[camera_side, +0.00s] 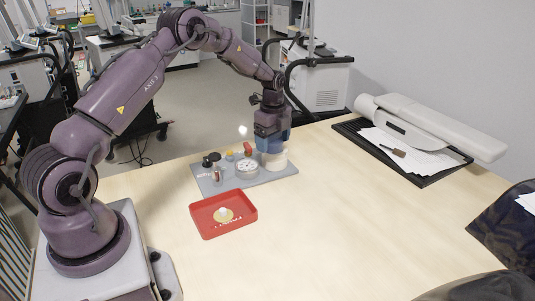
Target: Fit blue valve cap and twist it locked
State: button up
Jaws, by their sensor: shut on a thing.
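My gripper (273,139) points down at the right end of a grey board (270,180). It is shut on the blue valve cap (284,138), which shows as a blue shape around the fingers and is partly hidden by them. Directly below is a white cylindrical fitting (274,160) standing on the board. The cap is at or very near the top of this fitting; I cannot tell whether it is seated or how it is turned.
The board also holds a round dial gauge (246,168), a metallic fitting (217,174), black knobs (211,158), and small red (247,148) and yellow parts. A red tray (208,229) with a pale disc lies in front. The right tabletop is clear up to a black tray with papers (427,172).

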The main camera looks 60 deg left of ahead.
aim_at(275, 134)
jog(key=shift+m, duration=0.8)
jog(key=w+a, duration=0.1)
jog(key=w+a+r, duration=0.1)
jog(key=a, duration=0.1)
jog(key=shift+w+a+r, duration=0.1)
jog(key=shift+w+r, duration=0.05)
jog(key=shift+w+a+r+m, duration=0.25)
jog(key=shift+w+r+m, duration=0.1)
jog(key=shift+r, duration=0.25)
jog(key=shift+w+a+r+m, duration=0.2)
jog(key=shift+r+m, duration=0.15)
jog(key=shift+r, duration=0.25)
jog(key=shift+s+d+f+m, duration=0.1)
jog(key=shift+s+m, duration=0.15)
jog(key=shift+m, duration=0.15)
jog(key=shift+f, duration=2.3)
jog(key=shift+f, duration=1.8)
